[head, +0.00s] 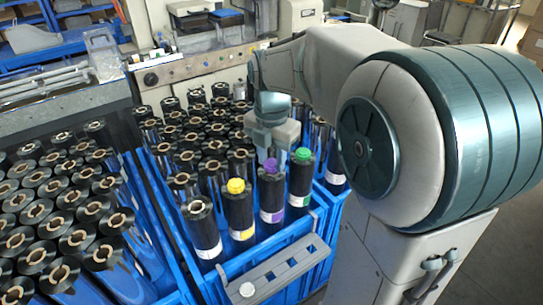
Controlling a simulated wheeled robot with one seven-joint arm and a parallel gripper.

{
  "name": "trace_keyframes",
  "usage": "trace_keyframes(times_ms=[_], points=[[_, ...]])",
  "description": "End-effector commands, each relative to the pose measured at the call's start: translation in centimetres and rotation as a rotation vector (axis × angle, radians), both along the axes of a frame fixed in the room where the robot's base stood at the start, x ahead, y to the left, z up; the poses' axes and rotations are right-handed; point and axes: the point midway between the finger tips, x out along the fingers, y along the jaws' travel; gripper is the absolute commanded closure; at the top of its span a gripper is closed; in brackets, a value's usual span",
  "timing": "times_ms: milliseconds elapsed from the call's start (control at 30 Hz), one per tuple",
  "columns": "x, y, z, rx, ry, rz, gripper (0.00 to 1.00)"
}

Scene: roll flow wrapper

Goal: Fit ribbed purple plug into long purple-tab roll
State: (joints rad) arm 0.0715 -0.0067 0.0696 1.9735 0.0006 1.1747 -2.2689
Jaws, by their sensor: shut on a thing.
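The purple plug (270,168) is at the top of a long dark roll with a purple tab (272,215), upright in the front row of the blue crate. My gripper (271,154) points down from above and is shut on the purple plug. The plug is in line with the roll's top end. How deep it sits in the roll's bore, and its ribs, cannot be made out at this size.
Beside it stand a roll with a yellow plug (236,186) and one with a green plug (302,154). Several open-cored rolls crowd behind in the blue crate (325,215). A grey holder (282,272) with a white plug (247,289) is in front. More rolls stand at left.

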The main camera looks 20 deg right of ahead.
Motion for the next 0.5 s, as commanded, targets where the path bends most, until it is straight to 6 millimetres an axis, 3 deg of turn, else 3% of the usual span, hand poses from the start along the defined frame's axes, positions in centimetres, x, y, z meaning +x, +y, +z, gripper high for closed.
trace_keyframes(times_ms=[500], points=[[0.0,0.0,0.26,0.0,0.0,0.0,0.88]])
